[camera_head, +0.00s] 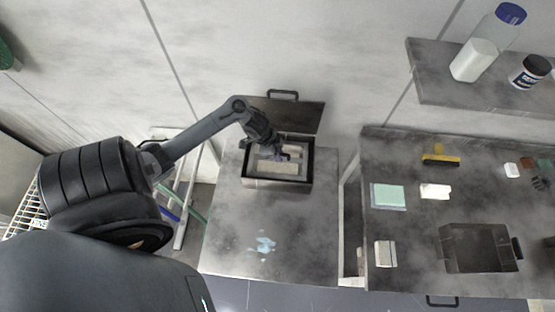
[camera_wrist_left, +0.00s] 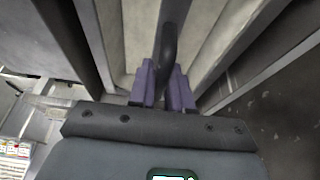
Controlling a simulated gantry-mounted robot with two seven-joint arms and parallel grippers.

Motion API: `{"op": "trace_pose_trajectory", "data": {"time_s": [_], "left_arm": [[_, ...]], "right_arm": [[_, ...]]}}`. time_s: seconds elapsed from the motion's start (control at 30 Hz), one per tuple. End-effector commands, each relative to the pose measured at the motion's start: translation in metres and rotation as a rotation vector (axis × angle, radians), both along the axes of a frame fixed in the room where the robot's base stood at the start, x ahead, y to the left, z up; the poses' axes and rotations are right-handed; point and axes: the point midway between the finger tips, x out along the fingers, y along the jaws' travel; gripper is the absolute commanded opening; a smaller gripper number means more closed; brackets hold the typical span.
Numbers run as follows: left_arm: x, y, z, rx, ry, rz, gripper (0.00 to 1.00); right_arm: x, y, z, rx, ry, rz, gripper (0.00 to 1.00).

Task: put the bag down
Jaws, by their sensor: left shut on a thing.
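My left gripper (camera_head: 284,156) reaches over an open dark-rimmed case (camera_head: 277,182) on the middle table. In the left wrist view its purple fingers (camera_wrist_left: 163,88) are shut on a dark, curved handle-like bar (camera_wrist_left: 170,45). Pale interior surfaces and dark walls show around the bar. What the bar belongs to is hidden, and I cannot clearly make out a bag. Pale blocks (camera_head: 277,167) lie inside the case. I cannot tell whether the held thing touches the case. My right gripper is not in view.
The middle table (camera_head: 225,225) is mostly clear in front, with a pale blue patch (camera_head: 262,243). A dark panel with a handle (camera_head: 290,113) stands behind the case. The right table holds a dark box (camera_head: 480,248) and a yellow-handled tool (camera_head: 440,160). A shelf (camera_head: 432,85) overhangs it.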

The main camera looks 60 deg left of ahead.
Motion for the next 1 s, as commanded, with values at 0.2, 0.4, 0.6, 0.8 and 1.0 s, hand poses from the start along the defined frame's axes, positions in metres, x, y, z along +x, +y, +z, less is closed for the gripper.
{"op": "trace_pose_trajectory", "data": {"time_s": [0.2, 0.4, 0.6, 0.8, 1.0], "left_arm": [[0.0, -0.001, -0.022, -0.003, 0.001, 0.002, 0.0], [0.0, 0.0, -0.039, 0.0, 0.0, 0.0, 0.0], [0.0, 0.0, -0.039, 0.001, -0.001, 0.0, 0.0], [0.0, 0.0, -0.041, 0.001, -0.001, 0.0, 0.0], [0.0, 0.0, -0.041, 0.0, 0.0, 0.0, 0.44]], "right_arm": [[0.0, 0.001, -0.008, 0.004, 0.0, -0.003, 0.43], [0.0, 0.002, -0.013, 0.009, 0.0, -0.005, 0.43], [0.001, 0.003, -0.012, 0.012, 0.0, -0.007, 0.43], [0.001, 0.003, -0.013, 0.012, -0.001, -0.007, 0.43], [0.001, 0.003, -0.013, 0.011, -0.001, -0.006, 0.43]]}}
